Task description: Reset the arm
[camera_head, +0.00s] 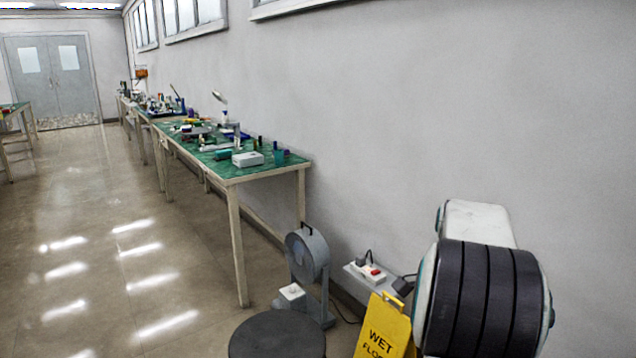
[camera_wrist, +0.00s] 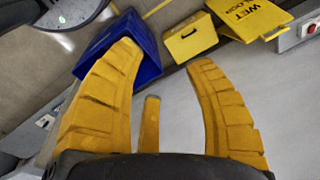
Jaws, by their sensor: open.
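My gripper (camera_wrist: 165,55) shows in the wrist view with its yellow fingers spread apart. It is open and nothing is between the fingers. The picture there is tilted, with the wall and floor at a slant. In the head view a white and black part of my arm fills the lower right; my gripper is not visible there.
A yellow wet-floor sign (camera_head: 384,328) stands by the wall, near a grey round device (camera_head: 308,255) and a socket box (camera_head: 366,275). Workbenches with green tops (camera_head: 240,172) line the wall. A blue bin (camera_wrist: 146,65) and a yellow box (camera_wrist: 190,39) lie beyond my fingers. Floor at left is clear.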

